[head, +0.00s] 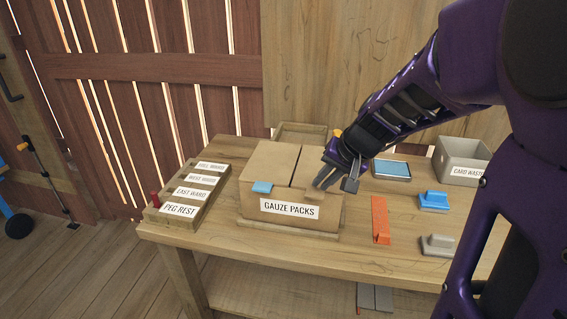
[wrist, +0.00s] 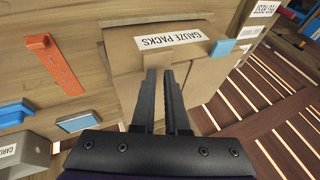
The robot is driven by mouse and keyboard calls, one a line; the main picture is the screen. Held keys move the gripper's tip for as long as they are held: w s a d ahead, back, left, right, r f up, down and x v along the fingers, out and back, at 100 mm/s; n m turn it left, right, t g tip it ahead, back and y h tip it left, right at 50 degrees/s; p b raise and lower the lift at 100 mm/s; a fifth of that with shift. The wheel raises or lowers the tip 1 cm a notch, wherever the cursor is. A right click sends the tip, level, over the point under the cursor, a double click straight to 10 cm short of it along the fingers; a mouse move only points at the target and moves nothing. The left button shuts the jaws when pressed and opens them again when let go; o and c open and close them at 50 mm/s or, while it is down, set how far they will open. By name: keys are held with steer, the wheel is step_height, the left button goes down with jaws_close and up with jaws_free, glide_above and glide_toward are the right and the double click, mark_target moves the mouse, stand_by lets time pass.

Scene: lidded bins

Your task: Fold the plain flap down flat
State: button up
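The cardboard box labelled GAUZE PACKS (head: 290,209) stands on the bench. It also shows in the wrist view (wrist: 113,45). Its left flap (head: 272,165) lies about level and carries a blue tab (head: 262,187) over the front edge. The plain flap (head: 311,160) is on the right, also looking about level, with a dark seam between the two. My gripper (head: 322,181) is over the front part of the plain flap. In the wrist view its fingers (wrist: 160,72) have a narrow gap with nothing seen held. The fingers hide part of the flap; contact is unclear.
A wooden rack with ward labels (head: 191,192) stands left of the box. To the right lie an orange strip (head: 380,219), a blue-topped pad (head: 391,169), a blue holder (head: 433,200), a grey holder (head: 438,244) and a grey bin (head: 455,155).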

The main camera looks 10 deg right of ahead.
jaws_close()
steer(key=shift+a+p, duration=0.1)
steer(key=shift+p, duration=0.65)
steer(key=p, duration=0.2)
steer(key=h+p, duration=0.1)
steer(key=p, duration=0.1)
steer(key=shift+w+a+f+g, duration=0.1)
steer(key=shift+a+f+g, duration=0.15)
steer(key=shift+g, duration=0.05)
steer(key=shift+f+h, duration=0.2)
steer(key=shift+h, duration=0.1)
steer(key=o, duration=0.6)
jaws_free()
